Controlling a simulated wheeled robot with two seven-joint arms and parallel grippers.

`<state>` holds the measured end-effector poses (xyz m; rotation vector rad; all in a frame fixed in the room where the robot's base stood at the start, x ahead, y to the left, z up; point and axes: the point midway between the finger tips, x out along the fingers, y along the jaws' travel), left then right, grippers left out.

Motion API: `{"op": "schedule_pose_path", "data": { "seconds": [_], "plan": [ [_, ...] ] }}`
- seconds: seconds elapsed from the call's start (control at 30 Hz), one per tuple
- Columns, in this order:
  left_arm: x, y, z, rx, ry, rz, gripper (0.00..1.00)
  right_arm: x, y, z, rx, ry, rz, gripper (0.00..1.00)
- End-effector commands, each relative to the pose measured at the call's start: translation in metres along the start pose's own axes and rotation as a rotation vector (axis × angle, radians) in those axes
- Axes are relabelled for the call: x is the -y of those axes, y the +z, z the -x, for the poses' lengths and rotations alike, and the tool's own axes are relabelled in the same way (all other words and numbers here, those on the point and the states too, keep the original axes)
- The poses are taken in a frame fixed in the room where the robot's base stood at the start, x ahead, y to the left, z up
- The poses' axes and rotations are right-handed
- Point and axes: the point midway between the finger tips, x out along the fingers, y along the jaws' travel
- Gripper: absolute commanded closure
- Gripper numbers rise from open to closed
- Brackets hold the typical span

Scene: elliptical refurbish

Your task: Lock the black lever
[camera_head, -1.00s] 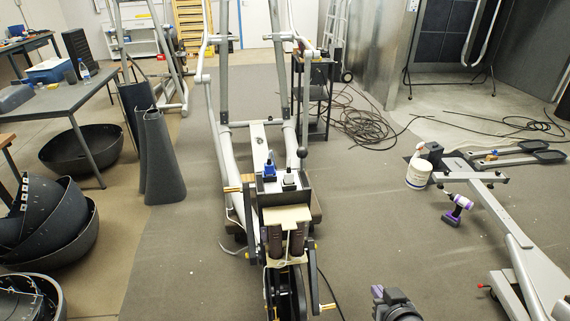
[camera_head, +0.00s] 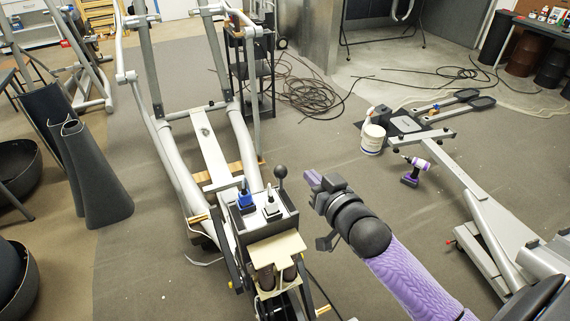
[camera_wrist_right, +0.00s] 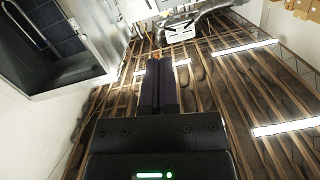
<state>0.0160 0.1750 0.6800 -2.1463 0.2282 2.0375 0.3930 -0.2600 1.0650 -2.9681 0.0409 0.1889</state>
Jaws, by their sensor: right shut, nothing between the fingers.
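The black lever (camera_head: 281,175) is a thin upright stick with a round black ball knob. It stands at the right rear corner of the small box (camera_head: 275,218) on the elliptical frame. My right gripper (camera_head: 312,180) is just to the right of the lever in the head view, with its purple-tipped fingers toward it and a small gap showing between. In the right wrist view the dark fingers (camera_wrist_right: 158,86) are together and empty, and the lever does not show there. My left gripper is not in view.
A white bucket (camera_head: 372,139) and a purple drill (camera_head: 415,171) are on the floor to the right. The wrist view faces the beamed ceiling.

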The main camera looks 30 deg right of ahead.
Motion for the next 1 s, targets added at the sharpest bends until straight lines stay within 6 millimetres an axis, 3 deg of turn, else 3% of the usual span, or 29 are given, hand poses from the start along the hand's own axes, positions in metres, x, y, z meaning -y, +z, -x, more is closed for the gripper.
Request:
{"op": "schedule_pose_path", "data": {
  "seconds": [0.17, 0.5, 0.73, 1.0],
  "plan": [
    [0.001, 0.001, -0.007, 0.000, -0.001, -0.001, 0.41, -0.001, 0.001, -0.025, -0.002, 0.000, 0.002, 1.00],
    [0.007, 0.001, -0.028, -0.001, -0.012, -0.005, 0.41, -0.001, 0.003, -0.099, -0.001, 0.001, 0.001, 1.00],
    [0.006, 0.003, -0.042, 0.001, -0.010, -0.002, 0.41, -0.001, 0.035, -0.107, 0.003, 0.002, -0.001, 1.00],
    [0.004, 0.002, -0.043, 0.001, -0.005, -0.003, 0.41, 0.000, 0.039, -0.108, 0.001, 0.000, 0.000, 1.00]
  ]
}}
